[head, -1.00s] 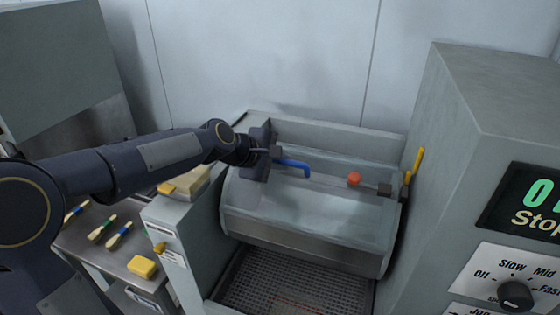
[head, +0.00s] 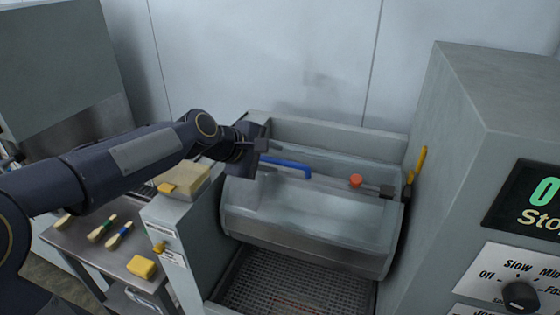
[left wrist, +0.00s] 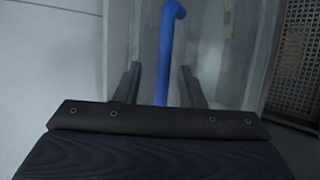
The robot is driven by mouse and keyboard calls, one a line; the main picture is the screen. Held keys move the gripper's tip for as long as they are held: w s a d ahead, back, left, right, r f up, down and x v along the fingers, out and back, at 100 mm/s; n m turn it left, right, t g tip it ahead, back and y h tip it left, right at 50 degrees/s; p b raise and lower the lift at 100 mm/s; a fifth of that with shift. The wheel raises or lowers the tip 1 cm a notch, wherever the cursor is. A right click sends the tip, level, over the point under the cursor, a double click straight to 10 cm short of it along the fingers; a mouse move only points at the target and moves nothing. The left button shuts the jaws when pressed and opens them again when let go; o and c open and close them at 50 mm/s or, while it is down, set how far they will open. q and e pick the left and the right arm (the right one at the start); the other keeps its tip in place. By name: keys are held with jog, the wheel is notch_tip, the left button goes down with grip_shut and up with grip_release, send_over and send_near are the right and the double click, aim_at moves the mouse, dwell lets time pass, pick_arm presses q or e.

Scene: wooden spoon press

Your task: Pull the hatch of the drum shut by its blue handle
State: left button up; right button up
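The drum's clear, curved hatch (head: 310,215) is in the middle of the head view, inside a grey housing. The blue handle (head: 287,165) is a bent bar near the hatch's upper left. My left gripper (head: 264,152) is at the handle's left end. In the left wrist view, its two dark fingers (left wrist: 159,87) are spread apart. The blue handle (left wrist: 166,50) runs between them in the picture with gaps on both sides; neither finger visibly touches it. I cannot tell how deep it sits between them. My right gripper is not in view.
An orange-red knob (head: 355,181) and a yellow lever (head: 417,164) are at the housing's right. A perforated grate (head: 285,285) lies below the hatch. A control cabinet (head: 500,110) stands at the right. A side table (head: 85,255) at the left holds brushes and a yellow block (head: 141,267).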

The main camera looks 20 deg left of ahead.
pick_arm(q)
jog(key=shift+v, duration=1.95)
jog(key=shift+d+r, duration=0.15)
jog(key=shift+r, duration=0.05)
jog(key=shift+c, duration=0.4)
